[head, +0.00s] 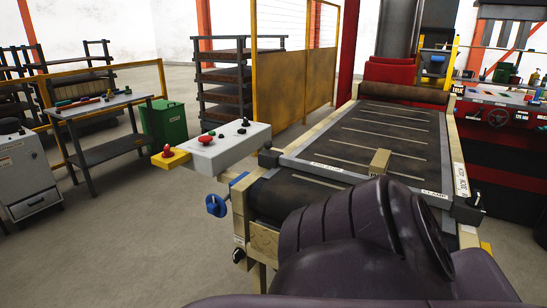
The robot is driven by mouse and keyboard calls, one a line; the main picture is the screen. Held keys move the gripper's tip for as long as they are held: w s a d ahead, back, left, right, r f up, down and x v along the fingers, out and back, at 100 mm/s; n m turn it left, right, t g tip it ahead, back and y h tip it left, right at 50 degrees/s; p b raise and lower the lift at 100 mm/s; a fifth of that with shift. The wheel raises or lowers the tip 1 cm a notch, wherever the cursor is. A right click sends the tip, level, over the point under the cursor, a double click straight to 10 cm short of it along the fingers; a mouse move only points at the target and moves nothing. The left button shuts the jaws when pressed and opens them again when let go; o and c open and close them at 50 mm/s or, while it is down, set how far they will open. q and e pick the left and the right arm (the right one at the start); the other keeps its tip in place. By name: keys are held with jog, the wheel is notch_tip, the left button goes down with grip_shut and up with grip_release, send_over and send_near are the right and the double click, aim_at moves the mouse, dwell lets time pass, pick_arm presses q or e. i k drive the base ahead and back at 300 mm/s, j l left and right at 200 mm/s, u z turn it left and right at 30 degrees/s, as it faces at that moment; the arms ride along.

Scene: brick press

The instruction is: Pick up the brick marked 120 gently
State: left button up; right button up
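A small tan brick (380,161) sits on the dark slatted bed (350,132) of the press, near its front edge. There is a mark on its near face, too small to read with certainty as 120. No other brick shows on the bed. Neither of my grippers can be made out. A large dark arm link of mine fills the lower right and covers the front of the press just below the brick.
A grey control box (228,147) with red and green buttons juts out left of the press. A blue handwheel (216,205) is below it. A workbench (100,104) and a green bin (165,121) stand farther left. The floor between is clear.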

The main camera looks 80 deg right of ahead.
aim_at(379, 163)
jog(key=z, duration=3.25)
jog(key=i+j, duration=0.1)
jog(key=j, duration=0.4)
jog(key=i+j+z, duration=0.15)
jog(key=j, duration=0.9)
jog(key=i+z, duration=0.05)
